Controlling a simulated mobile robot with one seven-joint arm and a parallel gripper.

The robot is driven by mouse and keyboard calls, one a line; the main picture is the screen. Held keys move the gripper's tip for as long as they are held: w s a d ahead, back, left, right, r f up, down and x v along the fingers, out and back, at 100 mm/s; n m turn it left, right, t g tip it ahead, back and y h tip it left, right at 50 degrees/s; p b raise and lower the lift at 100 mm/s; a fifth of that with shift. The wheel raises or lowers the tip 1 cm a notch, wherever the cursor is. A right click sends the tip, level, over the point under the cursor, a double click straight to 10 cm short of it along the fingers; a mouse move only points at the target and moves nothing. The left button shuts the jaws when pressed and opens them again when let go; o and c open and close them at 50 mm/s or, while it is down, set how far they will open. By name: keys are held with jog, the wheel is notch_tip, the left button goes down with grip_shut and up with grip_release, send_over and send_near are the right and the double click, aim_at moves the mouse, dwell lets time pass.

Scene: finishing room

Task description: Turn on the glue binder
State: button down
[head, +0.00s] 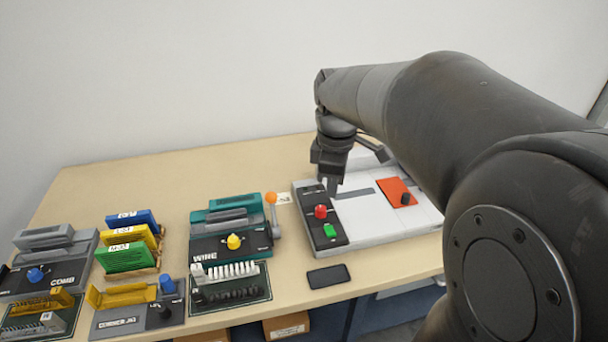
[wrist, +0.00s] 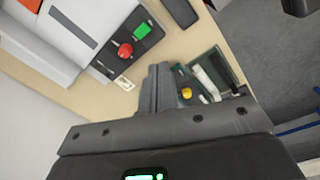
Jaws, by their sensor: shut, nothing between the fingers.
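The white machine (head: 360,215) at the right of the table looks like the glue binder. Its dark left panel carries a red round button (head: 320,211) and a green button (head: 330,231) in front of it. Both also show in the wrist view, the red button (wrist: 125,50) and the green button (wrist: 142,31). An orange plate with a black knob (head: 405,199) is on its right half. My gripper (head: 333,189) is shut and empty, pointing down above the back of the dark panel, behind the red button. My arm hides the machine's back right.
A teal wire machine (head: 215,215) with a yellow knob and an orange-tipped lever (head: 273,215) stands to the left. A dark phone-like slab (head: 329,276) lies in front. The back left table is clear.

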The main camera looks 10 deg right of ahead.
aim_at(332, 234)
jog(key=w+d+f+n+g, duration=0.2)
jog(key=w+f+n, duration=0.1)
jog(key=w+n, duration=0.2)
jog(key=shift+w+d+f, duration=0.25)
jog(key=shift+w+f, duration=0.15)
jog(key=shift+w, duration=0.15)
jog(key=f, duration=0.4)
jog(key=s+f, duration=0.1)
jog(key=f, duration=0.9)
jog(key=shift+s, duration=0.4)
jog(key=shift+s+f, duration=0.1)
jog(key=shift+f, duration=0.05)
jog(key=shift+w+r, duration=0.2)
jog(key=shift+w, duration=0.65)
